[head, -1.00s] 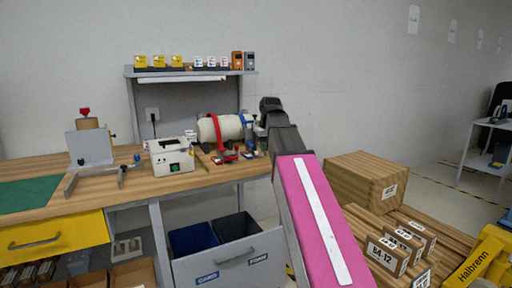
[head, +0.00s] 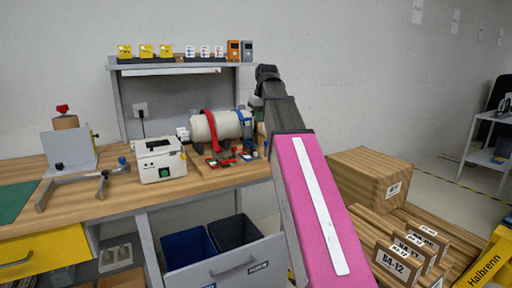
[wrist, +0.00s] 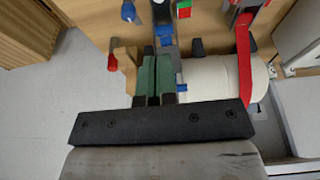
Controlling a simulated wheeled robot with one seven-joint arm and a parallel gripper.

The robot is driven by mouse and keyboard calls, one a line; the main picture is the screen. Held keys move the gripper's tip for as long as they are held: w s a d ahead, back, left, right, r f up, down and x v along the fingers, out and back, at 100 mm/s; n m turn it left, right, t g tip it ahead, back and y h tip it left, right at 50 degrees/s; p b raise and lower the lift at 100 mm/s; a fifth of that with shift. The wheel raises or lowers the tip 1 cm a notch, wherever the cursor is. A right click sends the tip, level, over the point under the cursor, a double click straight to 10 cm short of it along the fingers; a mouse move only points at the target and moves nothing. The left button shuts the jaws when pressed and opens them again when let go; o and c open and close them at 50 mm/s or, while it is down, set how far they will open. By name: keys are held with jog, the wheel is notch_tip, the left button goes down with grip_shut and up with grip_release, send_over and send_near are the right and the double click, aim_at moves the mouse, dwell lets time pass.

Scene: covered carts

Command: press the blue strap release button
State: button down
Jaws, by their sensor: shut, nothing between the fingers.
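A white cylinder (head: 228,125) lies on its side on the bench, held by a red strap (head: 209,128) and a blue strap (head: 245,123). In the wrist view the cylinder (wrist: 208,82) is right of my gripper (wrist: 156,60), with the red strap (wrist: 244,62) across it. My gripper's green-padded fingers are shut and empty, over the cylinder's end by the blue strap (wrist: 160,14). A small blue piece (wrist: 181,88) shows beside the fingers, and a blue knob (wrist: 128,12) stands ahead of them. I cannot tell which blue part is the release button. The fingertips are hidden in the head view.
A white device (head: 158,160) and a grey clamp stand (head: 68,150) are on the bench to the left. A shelf (head: 180,66) with small boxes is behind. A red-handled lever (wrist: 112,62) is left of my fingers. Cartons (head: 370,175) stand right of my arm.

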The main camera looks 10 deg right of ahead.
aim_at(256, 153)
jog(key=shift+f, duration=0.1)
jog(key=x, duration=1.2)
jog(key=shift+s+f, duration=0.25)
jog(key=shift+f, duration=0.7)
jog(key=shift+f, duration=0.15)
